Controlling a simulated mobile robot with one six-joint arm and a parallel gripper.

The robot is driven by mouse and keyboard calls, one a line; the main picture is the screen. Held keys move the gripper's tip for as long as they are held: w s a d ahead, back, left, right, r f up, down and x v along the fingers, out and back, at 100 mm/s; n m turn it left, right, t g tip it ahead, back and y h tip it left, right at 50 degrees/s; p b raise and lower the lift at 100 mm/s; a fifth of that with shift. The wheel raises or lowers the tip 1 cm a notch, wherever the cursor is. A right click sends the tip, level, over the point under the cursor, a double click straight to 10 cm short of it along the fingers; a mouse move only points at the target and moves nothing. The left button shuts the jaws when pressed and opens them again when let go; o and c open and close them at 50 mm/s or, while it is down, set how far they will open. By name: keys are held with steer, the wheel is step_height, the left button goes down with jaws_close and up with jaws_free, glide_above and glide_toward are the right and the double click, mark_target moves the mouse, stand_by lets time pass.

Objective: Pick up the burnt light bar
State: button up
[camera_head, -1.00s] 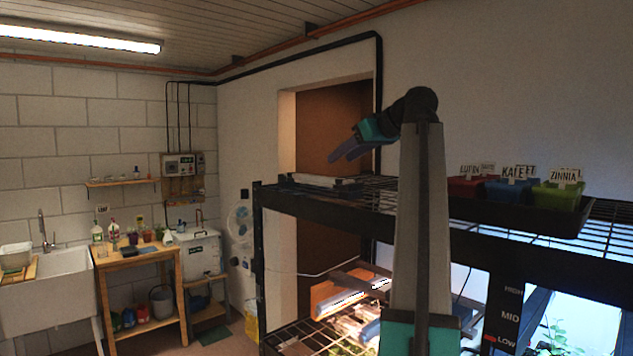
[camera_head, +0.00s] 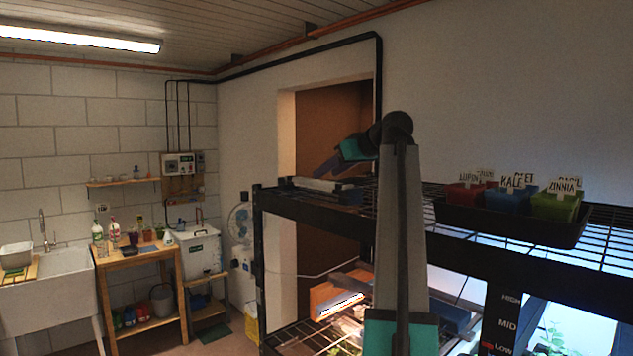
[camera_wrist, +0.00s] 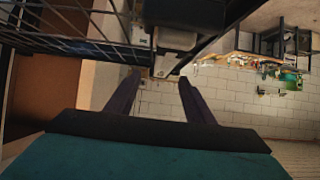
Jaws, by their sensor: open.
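A long grey bar with dark parts lies at the left end of the rack's top shelf in the head view; it looks like the burnt light bar (camera_head: 318,184), though I cannot confirm this. My gripper (camera_head: 322,172) hangs just above it, pointing down and left, fingers apart and empty. In the wrist view my gripper (camera_wrist: 158,80) shows two dark open fingers. A grey-white block with a dark end, likely the bar's end (camera_wrist: 176,40), is beyond the fingertips. Contact cannot be told.
A black tray (camera_head: 500,222) of labelled red, blue and green seed boxes stands on the top shelf, right of my arm. The rack's wire shelf (camera_wrist: 75,45) lies close to the left finger.

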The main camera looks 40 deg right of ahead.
mark_target(319, 180)
steer(key=shift+x, duration=0.9)
steer(key=shift+w+p, duration=0.1)
steer(key=shift+p, duration=0.2)
steer(key=p+x, duration=0.2)
steer(key=x, duration=0.1)
steer(key=shift+a+p, duration=0.25)
steer(key=shift+p, duration=0.05)
steer(key=shift+p+x, duration=0.4)
steer(key=shift+x, duration=0.65)
jaws_close()
steer(key=shift+d+r, duration=0.1)
steer(key=shift+r, duration=0.1)
